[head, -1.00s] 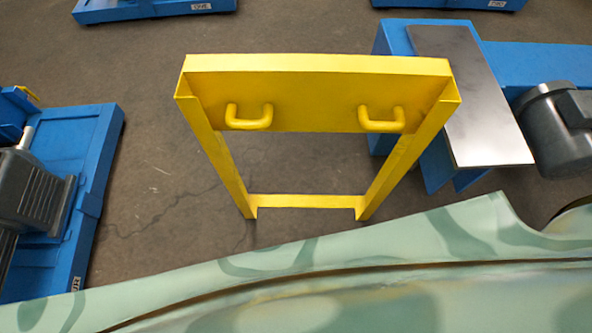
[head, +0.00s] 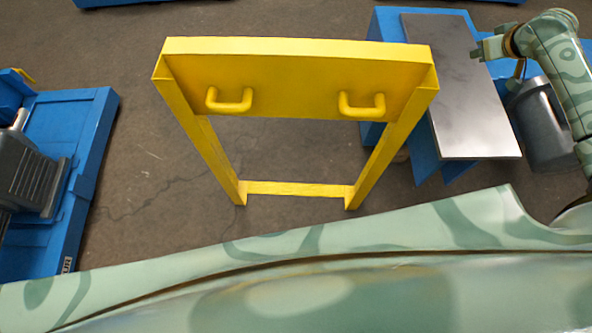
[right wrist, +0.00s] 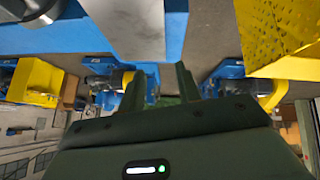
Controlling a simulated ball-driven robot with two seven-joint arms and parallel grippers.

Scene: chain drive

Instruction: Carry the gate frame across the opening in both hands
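The yellow gate frame (head: 295,75) stands in the middle of the head view, with two legs and a low crossbar. Its left handle (head: 229,106) and right handle (head: 361,110) stick out from the top panel on my side. Nothing holds either handle. My right gripper (head: 476,51) is right of the frame, over the grey plate's far right edge, apart from the frame. In the right wrist view its two fingers (right wrist: 160,85) are spread with nothing between them. My left gripper is out of view.
A blue bench with a grey metal plate (head: 465,95) stands close to the frame's right leg, with a grey motor (head: 545,130) beside it. A blue base (head: 75,150) with another grey machine (head: 32,180) is at left. Bare floor (head: 145,130) lies between the left base and the frame.

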